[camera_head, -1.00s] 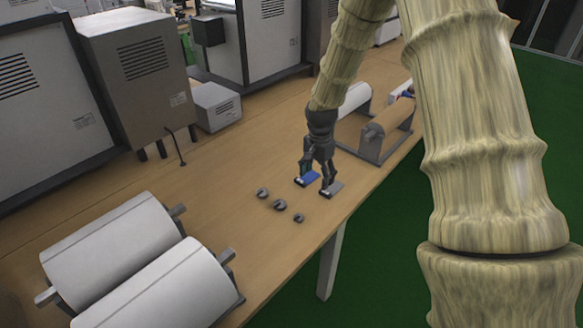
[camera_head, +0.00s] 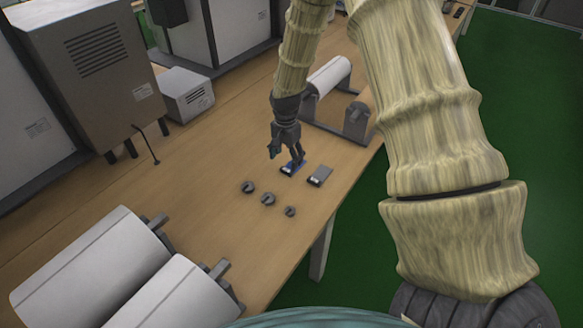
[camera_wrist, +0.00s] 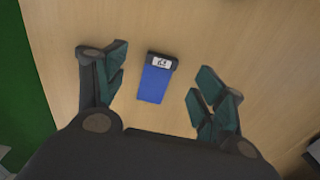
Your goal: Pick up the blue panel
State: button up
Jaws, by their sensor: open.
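The blue panel (camera_wrist: 155,83) lies flat on the wooden table, with a dark end bearing a white label. In the wrist view it sits between my gripper's two spread fingers (camera_wrist: 158,95), touching neither. In the head view the blue panel (camera_head: 293,168) is partly hidden behind a finger. My gripper (camera_head: 285,156) is open and empty, pointing down over the panel; its exact height above the table is hard to tell.
A grey panel (camera_head: 320,176) lies just right of the blue one. Several small dark round parts, one of them here (camera_head: 268,199), lie in front. White rollers (camera_head: 95,262) stand at lower left, another roller (camera_head: 328,75) behind. A grey box (camera_head: 186,95) stands at the back left.

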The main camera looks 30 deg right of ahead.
aim_at(286, 171)
jog(key=shift+w+f, duration=0.75)
jog(key=shift+f, duration=0.2)
jog(key=shift+s+f+p, duration=0.7)
jog(key=shift+f+p, duration=0.05)
jog(key=f, duration=0.2)
jog(key=shift+w+f, duration=0.35)
jog(key=shift+w, duration=0.05)
jog(key=shift+s, duration=0.2)
jog(key=shift+w, duration=0.1)
jog(key=c, duration=1)
